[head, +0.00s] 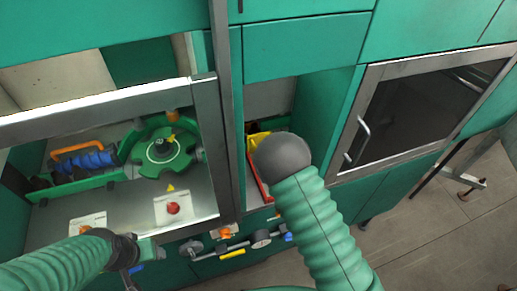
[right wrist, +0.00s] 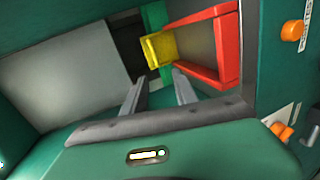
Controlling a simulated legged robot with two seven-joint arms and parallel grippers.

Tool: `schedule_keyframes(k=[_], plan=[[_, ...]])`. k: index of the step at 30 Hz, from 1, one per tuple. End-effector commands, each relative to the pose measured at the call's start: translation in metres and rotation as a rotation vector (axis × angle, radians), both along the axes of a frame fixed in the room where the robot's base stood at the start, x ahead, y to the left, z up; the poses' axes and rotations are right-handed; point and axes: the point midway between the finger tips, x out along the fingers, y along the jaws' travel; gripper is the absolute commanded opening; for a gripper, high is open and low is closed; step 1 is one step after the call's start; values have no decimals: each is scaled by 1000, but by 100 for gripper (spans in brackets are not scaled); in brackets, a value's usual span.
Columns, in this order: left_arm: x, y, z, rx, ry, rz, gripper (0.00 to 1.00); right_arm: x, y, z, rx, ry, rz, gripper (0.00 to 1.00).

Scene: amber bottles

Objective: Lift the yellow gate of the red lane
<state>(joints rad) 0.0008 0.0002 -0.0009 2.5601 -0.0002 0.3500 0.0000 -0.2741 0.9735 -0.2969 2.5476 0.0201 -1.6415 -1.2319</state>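The red lane (right wrist: 228,50) is a red-walled channel in a recess, ahead and to the right in the right wrist view. The yellow gate (right wrist: 157,50) stands at its left end, a yellow block-like piece. In the head view the yellow gate (head: 257,138) and the red lane (head: 256,170) are partly hidden behind my right arm. My right gripper (right wrist: 158,88) is open and empty; its two fingers point into the recess, short of the gate, with no contact visible. My left gripper (head: 137,262) is at the lower left, in front of the cabinet; its finger opening is unclear.
A glass-fronted bay on the left holds a green rotary fixture (head: 165,152) and a blue part with an orange handle (head: 85,160). A red button (head: 173,208) is below. Knobs and a rail (head: 225,246) line the front. A glass door (head: 425,105) is at right.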

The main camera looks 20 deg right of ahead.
Motion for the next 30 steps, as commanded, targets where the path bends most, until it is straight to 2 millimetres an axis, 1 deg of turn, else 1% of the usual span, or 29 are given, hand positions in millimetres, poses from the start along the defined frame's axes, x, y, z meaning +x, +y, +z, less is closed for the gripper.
schedule_keyframes(k=[2, 5, 8, 12, 14, 19, 20, 21, 27, 30], plan=[[0, -1, -1, 0, 0, -2, 60, -2, -1, 1, -57, -39, 32, 34], [0, -1, -11, -1, 0, -2, 60, 3, 3, 0, -79, -60, 44, 34], [0, -1, -31, 0, 0, -3, 60, 12, 9, -5, -81, -65, 44, 34], [0, -2, -64, -1, 0, -2, 60, 26, 15, -9, -82, -66, 46, 34], [0, -2, -78, -1, 0, -2, 60, 33, 17, -11, -82, -67, 46, 34], [0, -3, -115, 0, 0, -1, 60, 55, 15, -16, -81, -66, 44, 34], [-1, -2, -107, 0, 1, -1, 60, 63, 14, -11, -82, -63, 45, 34], [-1, -2, -104, 0, 1, -1, 60, 74, 12, -11, -81, -59, 44, 34], [0, -3, -109, 0, -1, -1, 60, 125, 7, -24, -76, -60, 42, 34], [0, -3, -112, -1, -1, -2, 60, 144, 9, -28, -76, -58, 42, 34]])
